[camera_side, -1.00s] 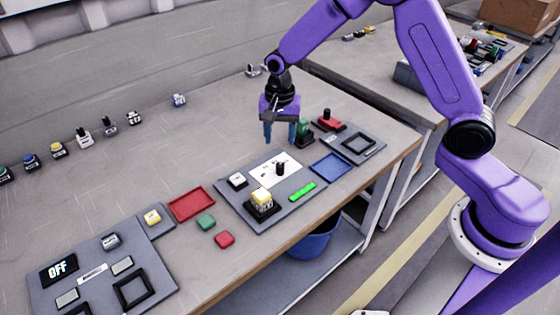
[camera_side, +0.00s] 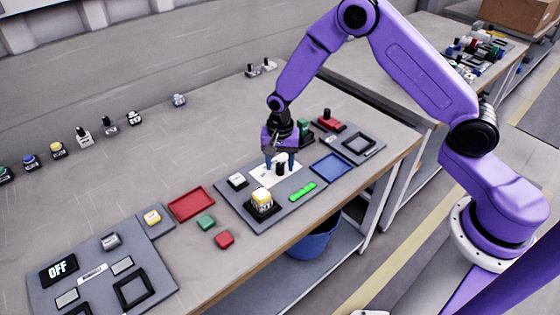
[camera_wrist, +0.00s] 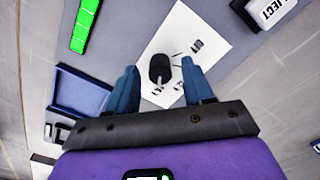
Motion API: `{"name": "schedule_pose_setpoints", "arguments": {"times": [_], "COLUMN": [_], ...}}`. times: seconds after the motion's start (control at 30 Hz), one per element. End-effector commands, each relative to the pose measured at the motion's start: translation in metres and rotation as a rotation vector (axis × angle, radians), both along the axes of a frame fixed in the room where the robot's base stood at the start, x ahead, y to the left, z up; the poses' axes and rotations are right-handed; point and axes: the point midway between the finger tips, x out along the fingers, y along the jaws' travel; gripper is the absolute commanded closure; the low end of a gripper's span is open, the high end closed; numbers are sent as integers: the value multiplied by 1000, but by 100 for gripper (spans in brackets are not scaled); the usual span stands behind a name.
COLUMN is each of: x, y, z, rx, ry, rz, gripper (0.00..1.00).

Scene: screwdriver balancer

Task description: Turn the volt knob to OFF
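The black volt knob (camera_side: 280,169) stands on a white label plate (camera_side: 262,174) on the grey middle panel. In the wrist view the knob (camera_wrist: 160,69) lies between and a little beyond my two blue fingertips, with short dark marks printed around it on the white plate (camera_wrist: 183,27). The marks are too blurred to read. My gripper (camera_side: 280,162) is open around the knob in the side view, with a finger on each side. In the wrist view my gripper (camera_wrist: 160,80) shows gaps on both sides, and I see no contact.
A yellow-and-white block on a black base (camera_side: 262,203), a white button (camera_side: 237,181), a green bar (camera_side: 303,191) and a blue tray (camera_side: 329,167) sit close by. Green and red knobs stand behind.

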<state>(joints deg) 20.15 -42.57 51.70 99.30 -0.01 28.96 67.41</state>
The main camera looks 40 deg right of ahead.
Motion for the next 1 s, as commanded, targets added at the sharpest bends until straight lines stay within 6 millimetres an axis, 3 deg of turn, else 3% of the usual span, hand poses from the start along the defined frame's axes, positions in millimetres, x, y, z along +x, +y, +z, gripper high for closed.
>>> {"name": "schedule_pose_setpoints", "arguments": {"times": [0.03,0.13,0.17,0.57,1.0], "x": [0,0,0,0,0], "y": [0,0,0,0,0], "z": [0,0,0,0,1], "rx": [0,0,0,-1,0], "ry": [0,0,0,1,1], "rz": [0,0,0,59,402], "gripper": [64,96,100,100,100]}}
